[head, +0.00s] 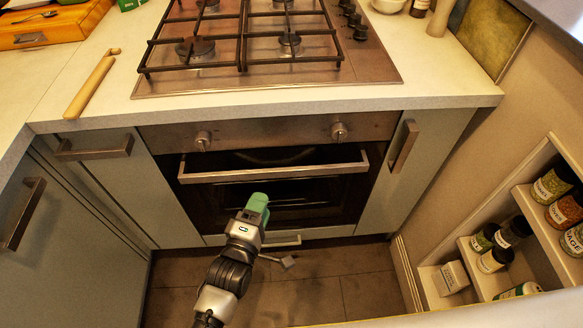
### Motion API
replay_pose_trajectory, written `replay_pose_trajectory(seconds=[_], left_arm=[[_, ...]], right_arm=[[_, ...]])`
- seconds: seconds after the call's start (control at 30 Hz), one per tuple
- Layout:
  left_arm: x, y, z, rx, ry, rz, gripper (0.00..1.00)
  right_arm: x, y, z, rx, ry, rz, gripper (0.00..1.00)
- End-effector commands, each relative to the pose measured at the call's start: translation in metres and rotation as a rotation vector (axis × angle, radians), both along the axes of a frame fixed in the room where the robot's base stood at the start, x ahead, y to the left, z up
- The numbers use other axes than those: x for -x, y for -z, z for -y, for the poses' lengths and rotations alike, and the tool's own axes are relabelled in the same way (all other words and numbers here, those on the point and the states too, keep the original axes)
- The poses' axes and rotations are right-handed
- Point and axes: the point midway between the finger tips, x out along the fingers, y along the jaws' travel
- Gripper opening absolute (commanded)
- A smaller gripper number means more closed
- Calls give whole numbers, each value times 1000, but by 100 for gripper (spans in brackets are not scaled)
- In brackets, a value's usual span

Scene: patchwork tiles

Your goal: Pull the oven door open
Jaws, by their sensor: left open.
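The oven (170,140) is built in under the hob. Its dark glass door (325,195) looks shut, though a small gap is hard to rule out. A long pale metal handle (300,170) runs across the top of the door. My left gripper (257,203), with green fingertips, reaches up from the bottom of the head view. It is open and shows in front of the door, below the handle in the picture and apart from it. It hides part of the door glass. My right gripper is not in view.
Two knobs (339,131) sit above the door. Cabinets with bar handles (403,146) flank the oven. A gas hob (365,75) and a rolling pin (92,84) are on the counter. A spice rack (512,287) stands at right. The tiled floor (325,290) before the oven is mostly clear.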

Motion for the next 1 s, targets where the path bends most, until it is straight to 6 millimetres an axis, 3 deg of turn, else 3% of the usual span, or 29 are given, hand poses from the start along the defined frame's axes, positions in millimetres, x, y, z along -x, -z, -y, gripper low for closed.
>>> replay_pose_trajectory(seconds=[0.23,0.6,1.0], left_arm=[[-32,-2,13,7,0,4,55],[-89,-1,36,4,-1,2,55],[-99,-1,41,3,0,0,55]], right_arm=[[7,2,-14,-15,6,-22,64],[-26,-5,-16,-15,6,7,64],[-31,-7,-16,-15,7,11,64]])
